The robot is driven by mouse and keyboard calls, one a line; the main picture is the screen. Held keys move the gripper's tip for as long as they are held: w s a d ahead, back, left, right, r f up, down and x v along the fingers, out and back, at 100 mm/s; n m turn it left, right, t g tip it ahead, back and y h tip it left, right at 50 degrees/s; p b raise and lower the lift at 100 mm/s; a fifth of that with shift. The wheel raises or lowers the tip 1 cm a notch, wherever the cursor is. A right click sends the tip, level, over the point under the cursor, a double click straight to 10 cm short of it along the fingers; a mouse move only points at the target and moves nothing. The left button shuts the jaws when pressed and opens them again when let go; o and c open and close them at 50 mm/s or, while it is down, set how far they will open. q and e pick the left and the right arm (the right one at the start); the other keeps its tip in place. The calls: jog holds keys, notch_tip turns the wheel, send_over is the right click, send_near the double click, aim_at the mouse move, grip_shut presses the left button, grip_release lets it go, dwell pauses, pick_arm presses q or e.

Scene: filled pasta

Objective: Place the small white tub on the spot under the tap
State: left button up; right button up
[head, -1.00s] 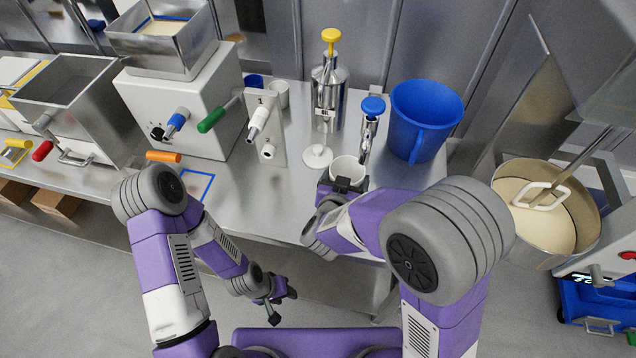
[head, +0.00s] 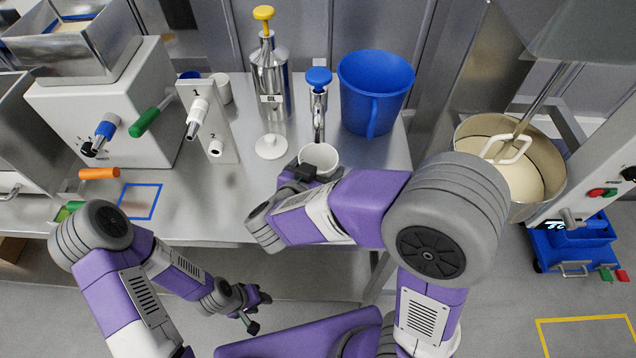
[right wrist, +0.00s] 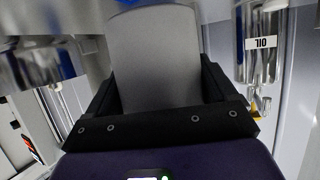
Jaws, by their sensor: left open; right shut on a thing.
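The small white tub (head: 320,156) is upright in my right gripper (head: 311,172), in front of a metal tap with a blue knob (head: 318,78). I cannot tell whether it touches the table. In the right wrist view the tub (right wrist: 155,60) fills the space between the dark jaws (right wrist: 155,100). A flat white disc (head: 271,147) lies left of the tub, in front of the steel oil dispenser with a yellow top (head: 270,75). The spot under the tap is not clearly visible. My left gripper (head: 250,310) is open and empty, low in front of the table.
A big blue jug (head: 375,92) stands right of the tap. A large pot (head: 510,155) is at the right.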

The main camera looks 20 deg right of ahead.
notch_tip(320, 180, down, 4)
jog(key=shift+f+b, duration=0.15)
jog(key=shift+b, duration=0.85)
jog(key=o, duration=0.8)
